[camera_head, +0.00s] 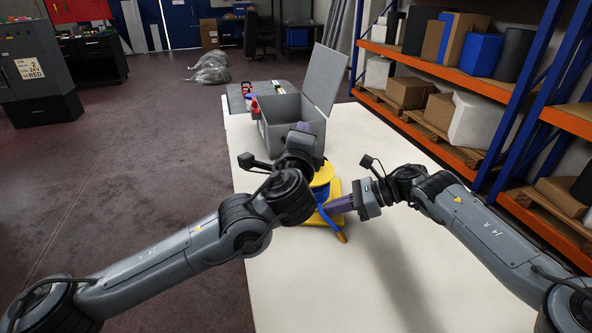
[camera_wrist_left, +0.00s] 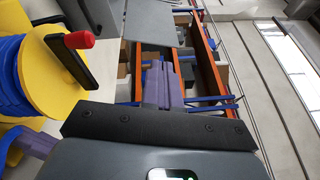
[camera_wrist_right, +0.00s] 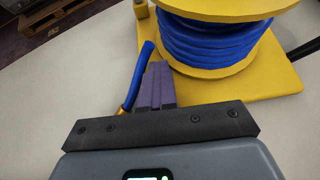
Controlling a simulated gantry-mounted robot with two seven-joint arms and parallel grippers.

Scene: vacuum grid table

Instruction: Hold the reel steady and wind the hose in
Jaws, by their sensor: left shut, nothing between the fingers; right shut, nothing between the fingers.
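The yellow reel (camera_head: 322,178) with blue hose stands on a yellow base on the table, partly hidden by my left arm. In the right wrist view blue hose (camera_wrist_right: 212,42) is wound between the yellow flanges. The hose's free end (camera_wrist_right: 140,72) hangs off with a brass-coloured tip. A black crank with a red knob (camera_wrist_left: 79,40) shows in the left wrist view. My left gripper (camera_head: 303,126) is shut and empty above the reel, to one side of the crank. My right gripper (camera_wrist_right: 157,66) is shut and empty, close beside the free hose and lower flange; contact is unclear.
The white table (camera_head: 285,275) is clear in front of the reel. An open grey box (camera_head: 290,110) with a raised lid stands behind it, with small items left of it. Shelving with orange beams (camera_head: 440,70) stands on the right.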

